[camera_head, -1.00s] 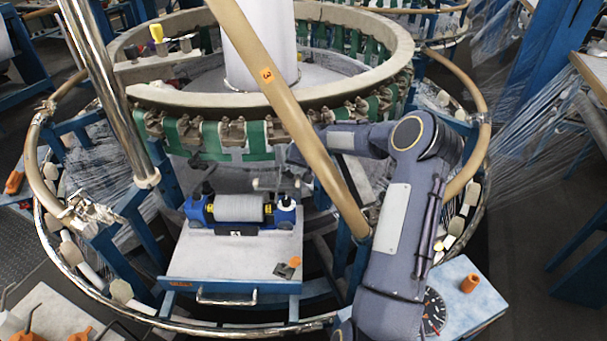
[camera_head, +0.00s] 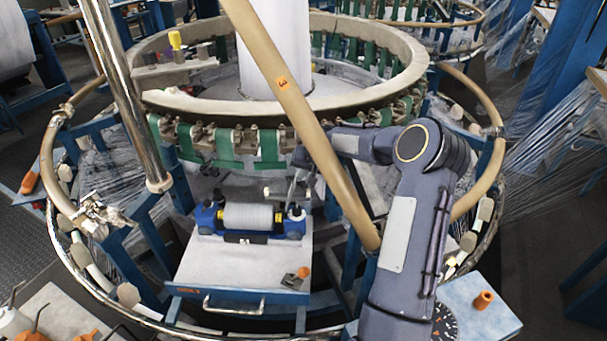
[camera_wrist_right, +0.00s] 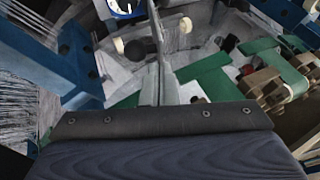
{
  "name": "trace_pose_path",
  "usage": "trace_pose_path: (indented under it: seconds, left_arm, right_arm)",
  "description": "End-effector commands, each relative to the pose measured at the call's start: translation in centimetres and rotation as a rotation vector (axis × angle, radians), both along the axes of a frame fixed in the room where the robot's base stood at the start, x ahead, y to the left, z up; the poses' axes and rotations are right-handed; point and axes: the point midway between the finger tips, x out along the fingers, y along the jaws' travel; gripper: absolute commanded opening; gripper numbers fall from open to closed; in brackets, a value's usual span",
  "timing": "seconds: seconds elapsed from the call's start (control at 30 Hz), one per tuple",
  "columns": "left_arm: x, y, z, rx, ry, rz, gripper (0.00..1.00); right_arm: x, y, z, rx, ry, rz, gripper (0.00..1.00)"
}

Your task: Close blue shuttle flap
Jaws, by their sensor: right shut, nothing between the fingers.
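The blue shuttle (camera_head: 207,217) lies on the pale top of a drawer-like table below the loom ring, with a white spool (camera_head: 248,216) across its middle. A pale bar with a knobbed end (camera_head: 275,193) stands just behind the shuttle; I cannot tell whether it is the flap. My right gripper (camera_head: 293,190) reaches in from the right behind the shuttle's right end, its narrow fingers shut and empty. In the right wrist view the fingers (camera_wrist_right: 160,70) point toward a dark bar with a white round end (camera_wrist_right: 118,45). Part of the blue shuttle (camera_wrist_right: 125,8) shows at the top edge. My left gripper is out of view.
A tan diagonal pole (camera_head: 290,105) crosses in front of my right forearm. The loom ring (camera_head: 330,103) with green straps hangs above the shuttle. The table (camera_head: 225,270) has free room before the shuttle, with a small orange-and-grey item (camera_head: 297,277) at its right.

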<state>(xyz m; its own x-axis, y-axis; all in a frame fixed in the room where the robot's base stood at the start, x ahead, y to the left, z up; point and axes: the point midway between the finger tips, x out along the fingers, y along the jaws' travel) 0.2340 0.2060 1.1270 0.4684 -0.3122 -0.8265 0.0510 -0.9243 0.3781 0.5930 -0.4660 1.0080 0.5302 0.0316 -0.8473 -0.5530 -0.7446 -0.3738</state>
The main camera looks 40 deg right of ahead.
Motion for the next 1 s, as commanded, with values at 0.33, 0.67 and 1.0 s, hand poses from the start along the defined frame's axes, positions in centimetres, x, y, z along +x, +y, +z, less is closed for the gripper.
trace_pose_path:
  seconds: [0.33,0.67,1.0]
  left_arm:
    - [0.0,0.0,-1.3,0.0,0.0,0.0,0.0]
    - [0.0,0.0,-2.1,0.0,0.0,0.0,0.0]
    - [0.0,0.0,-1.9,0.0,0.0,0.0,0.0]
  right_arm:
    - [-1.9,-0.2,3.0,-0.004,-0.004,-0.001,0.0]
    - [-4.1,-0.3,6.4,0.0,-0.001,-0.001,0.0]
    - [-4.6,-1.2,7.4,-0.021,-0.017,-0.018,0.0]
